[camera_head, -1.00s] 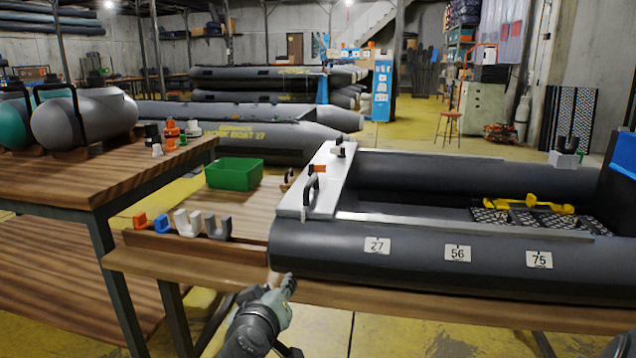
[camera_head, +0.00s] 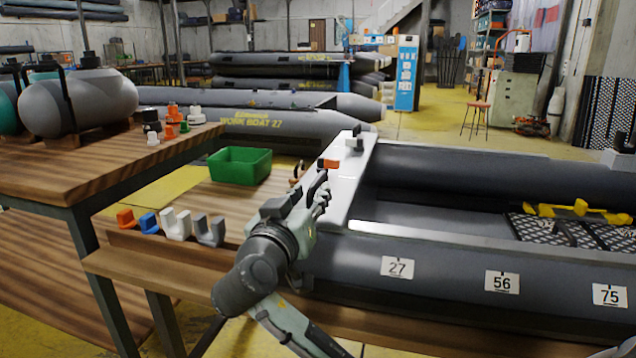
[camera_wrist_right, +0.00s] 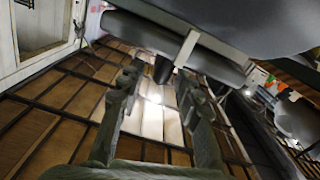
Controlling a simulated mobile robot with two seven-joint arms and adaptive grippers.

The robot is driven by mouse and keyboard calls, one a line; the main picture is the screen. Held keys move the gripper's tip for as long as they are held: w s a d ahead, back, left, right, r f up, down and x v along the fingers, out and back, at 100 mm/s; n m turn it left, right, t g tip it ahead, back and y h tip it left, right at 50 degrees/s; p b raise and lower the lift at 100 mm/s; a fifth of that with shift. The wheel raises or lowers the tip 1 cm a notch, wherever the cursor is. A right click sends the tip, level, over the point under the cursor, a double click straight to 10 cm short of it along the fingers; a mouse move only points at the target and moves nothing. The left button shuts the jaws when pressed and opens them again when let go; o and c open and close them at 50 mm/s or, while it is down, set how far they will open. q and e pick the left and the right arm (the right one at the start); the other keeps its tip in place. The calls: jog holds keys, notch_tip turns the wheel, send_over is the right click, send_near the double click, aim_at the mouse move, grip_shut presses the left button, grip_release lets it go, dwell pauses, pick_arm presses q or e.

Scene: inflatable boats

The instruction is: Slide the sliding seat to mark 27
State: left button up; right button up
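The sliding seat (camera_head: 346,190) is a pale board across the left end of the grey inflatable boat (camera_head: 450,250) in the head view. A dark handle (camera_head: 317,184) stands at its near end, beside a small orange block (camera_head: 328,164). White labels on the near tube read 27 (camera_head: 397,267), 56 (camera_head: 502,283) and 75 (camera_head: 612,295); the seat is left of 27. My right gripper (camera_head: 318,202) is at the near handle, partly covering it. In the wrist view, its fingers (camera_wrist_right: 160,80) are apart, with a dark piece beyond them; contact is unclear. My left gripper is out of view.
A green bin (camera_head: 240,166) stands on the bench left of the boat. Orange, blue, white and grey (camera_head: 210,231) clips line the bench's front edge. A yellow object (camera_head: 576,209) lies inside the boat. A higher table (camera_head: 60,175) is at left.

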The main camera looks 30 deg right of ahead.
jog(key=x, duration=0.5)
grip_shut()
dwell(0.4)
